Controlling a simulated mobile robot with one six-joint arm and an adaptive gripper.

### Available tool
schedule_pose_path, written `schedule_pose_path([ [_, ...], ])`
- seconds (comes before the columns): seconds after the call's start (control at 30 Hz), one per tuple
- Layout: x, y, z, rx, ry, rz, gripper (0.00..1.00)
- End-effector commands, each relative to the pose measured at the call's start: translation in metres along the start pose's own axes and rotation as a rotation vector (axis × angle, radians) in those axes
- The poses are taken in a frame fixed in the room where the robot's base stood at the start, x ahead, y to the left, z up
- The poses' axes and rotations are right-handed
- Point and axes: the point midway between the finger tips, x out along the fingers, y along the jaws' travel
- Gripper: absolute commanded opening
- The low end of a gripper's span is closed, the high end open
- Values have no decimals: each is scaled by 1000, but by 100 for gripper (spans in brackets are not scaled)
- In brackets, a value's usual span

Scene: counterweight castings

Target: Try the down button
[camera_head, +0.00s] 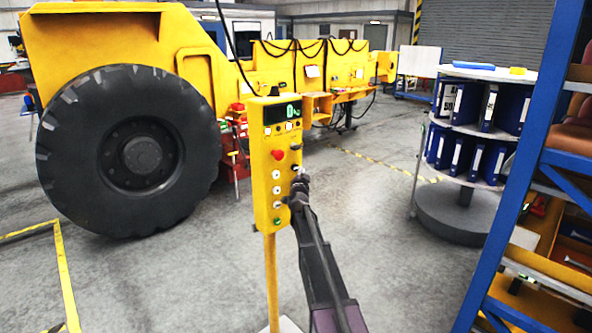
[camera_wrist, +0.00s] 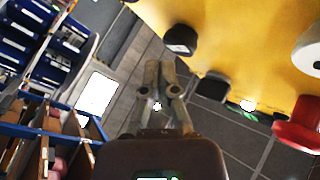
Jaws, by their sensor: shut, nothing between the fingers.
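The yellow control box (camera_head: 264,165) stands on a yellow post, with a lit display (camera_head: 283,112) at its top. Its face carries a red mushroom button (camera_head: 278,154), several white buttons (camera_head: 276,190) in a column and a green one low down. I cannot read which one is the down button. My gripper (camera_head: 298,181) is shut and empty at the box's right side, covering part of its face. In the wrist view, the gripper's closed fingertips (camera_wrist: 160,66) lie beside a black knob (camera_wrist: 181,39), seemingly apart from it; the red button (camera_wrist: 300,125) is farther right.
A yellow machine with a big black tyre (camera_head: 130,150) stands behind, left of the box. At right are a round rack (camera_head: 462,215) with blue binders and a blue-framed shelf (camera_head: 518,180). The grey floor between box and rack is clear.

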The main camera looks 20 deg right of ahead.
Motion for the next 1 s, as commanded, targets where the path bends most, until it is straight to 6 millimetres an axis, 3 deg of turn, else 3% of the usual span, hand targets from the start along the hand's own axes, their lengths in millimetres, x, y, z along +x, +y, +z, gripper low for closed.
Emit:
schedule_pose_path([
  [1.0,6,-4,4,0,1,1,0],
])
